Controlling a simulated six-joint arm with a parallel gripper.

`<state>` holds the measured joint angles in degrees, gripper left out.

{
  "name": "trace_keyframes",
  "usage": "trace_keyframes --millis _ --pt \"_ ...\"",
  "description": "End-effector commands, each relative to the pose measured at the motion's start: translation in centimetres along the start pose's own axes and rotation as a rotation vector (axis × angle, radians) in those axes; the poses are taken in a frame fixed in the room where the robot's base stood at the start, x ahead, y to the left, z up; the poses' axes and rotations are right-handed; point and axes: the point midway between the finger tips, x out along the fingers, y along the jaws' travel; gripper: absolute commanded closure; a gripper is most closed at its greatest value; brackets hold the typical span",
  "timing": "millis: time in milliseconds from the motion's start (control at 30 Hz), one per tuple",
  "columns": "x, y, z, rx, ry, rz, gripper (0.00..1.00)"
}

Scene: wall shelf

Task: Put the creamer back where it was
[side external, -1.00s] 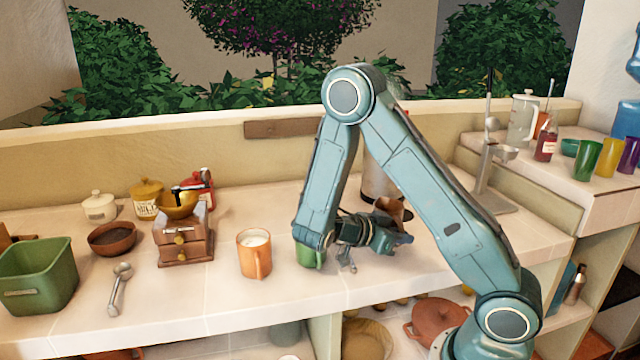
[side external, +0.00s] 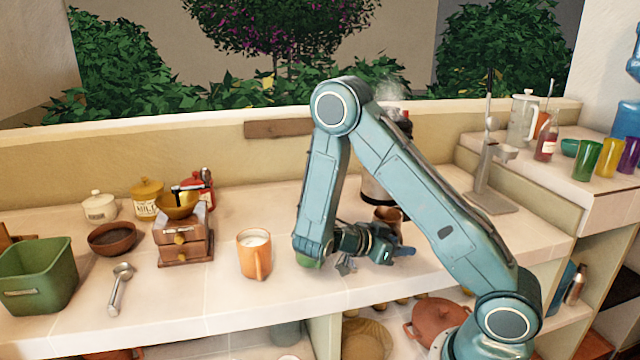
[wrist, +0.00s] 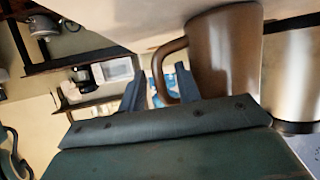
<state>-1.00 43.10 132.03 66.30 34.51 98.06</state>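The brown creamer (side external: 388,216) stands behind my gripper on the counter, in front of a steel vessel. In the wrist view the creamer (wrist: 225,52) fills the upper right of the picture, which is turned over, with its loop handle (wrist: 158,72) toward my fingers. My gripper (side external: 402,252) is low over the counter beside the creamer. In the wrist view the two fingers of my gripper (wrist: 160,88) are apart, with the handle showing between them. The creamer's lower part is hidden in the side view.
A steel vessel (side external: 372,190) stands close behind the creamer, partly hidden by my arm. An orange mug (side external: 255,258) of white liquid stands to the left. A green item (side external: 308,262) is mostly hidden behind my arm. A lever press (side external: 490,180) stands at right.

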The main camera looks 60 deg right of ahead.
Motion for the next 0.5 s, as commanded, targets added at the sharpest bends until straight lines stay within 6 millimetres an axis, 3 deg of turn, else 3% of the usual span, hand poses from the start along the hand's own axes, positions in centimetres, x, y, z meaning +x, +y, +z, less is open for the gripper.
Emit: trace_keyframes --millis 267,500 --pt "-0.3 0.0 -0.2 0.001 0.000 -0.001 0.67" --pt "-2.5 -0.1 -0.2 0.002 -0.001 -0.004 0.67"
